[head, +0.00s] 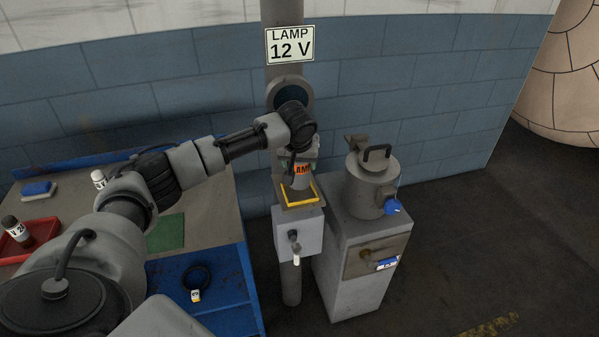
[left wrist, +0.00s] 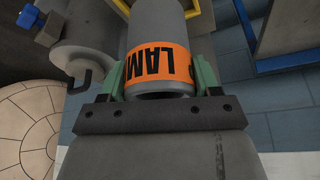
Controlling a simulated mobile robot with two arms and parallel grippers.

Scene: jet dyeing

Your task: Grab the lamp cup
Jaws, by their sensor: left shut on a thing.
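The lamp cup (head: 301,170) is a grey cylinder with an orange band lettered in black, partly hidden by my arm in the head view. It stands upright at the yellow-edged holder on the post below the "LAMP 12 V" sign (head: 290,44). In the left wrist view the lamp cup (left wrist: 158,62) fills the middle. My left gripper (left wrist: 162,80) has its green fingers on both sides of the orange band and is shut on the cup. In the head view the left gripper (head: 300,155) is at the cup's upper part. My right gripper is not in view.
A grey cabinet with a lidded metal pot (head: 371,185) stands close to the right of the post. A yellow-edged bracket (head: 299,197) and a switch box (head: 299,233) are on the post. At left is a workbench with a red tray (head: 38,238) and a green mat (head: 166,232).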

